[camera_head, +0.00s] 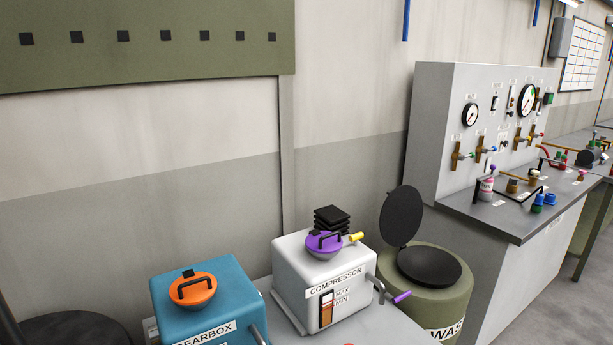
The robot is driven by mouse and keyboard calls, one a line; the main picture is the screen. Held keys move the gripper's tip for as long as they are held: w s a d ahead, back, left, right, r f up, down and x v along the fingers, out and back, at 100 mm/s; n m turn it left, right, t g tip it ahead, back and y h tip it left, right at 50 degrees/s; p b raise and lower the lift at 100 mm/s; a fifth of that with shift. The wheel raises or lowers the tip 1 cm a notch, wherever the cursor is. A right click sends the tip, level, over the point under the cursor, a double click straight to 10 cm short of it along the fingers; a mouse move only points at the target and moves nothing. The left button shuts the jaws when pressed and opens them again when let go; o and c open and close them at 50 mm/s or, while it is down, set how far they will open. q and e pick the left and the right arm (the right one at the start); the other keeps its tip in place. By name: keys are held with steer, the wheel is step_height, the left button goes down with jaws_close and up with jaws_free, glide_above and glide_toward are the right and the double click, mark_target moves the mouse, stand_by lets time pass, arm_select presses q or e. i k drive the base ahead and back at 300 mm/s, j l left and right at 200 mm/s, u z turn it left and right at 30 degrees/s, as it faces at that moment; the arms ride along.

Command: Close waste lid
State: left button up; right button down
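The green waste bin (440,305) stands right of the compressor box, with a partly visible label starting "WAS". Its round dark lid (402,217) is open, raised and tilted at the back left of the rim. The bin's dark round top (430,266) lies uncovered below the lid. Neither of my grippers shows in this view.
A white compressor box (290,268) with a purple cap and a blue gearbox unit (172,318) with an orange cap stand left of the bin. A grey panel bench (500,222) with gauges and valves stands close on its right. A wall is behind.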

mark_target(401, 213)
steer(key=u, duration=0.55)
steer(key=i+l+u, duration=0.1)
steer(key=l+u, duration=0.65)
steer(key=l, duration=0.2)
steer(key=k+l+u, duration=0.1)
steer(key=l+u, duration=0.3)
steer(key=l, duration=0.1)
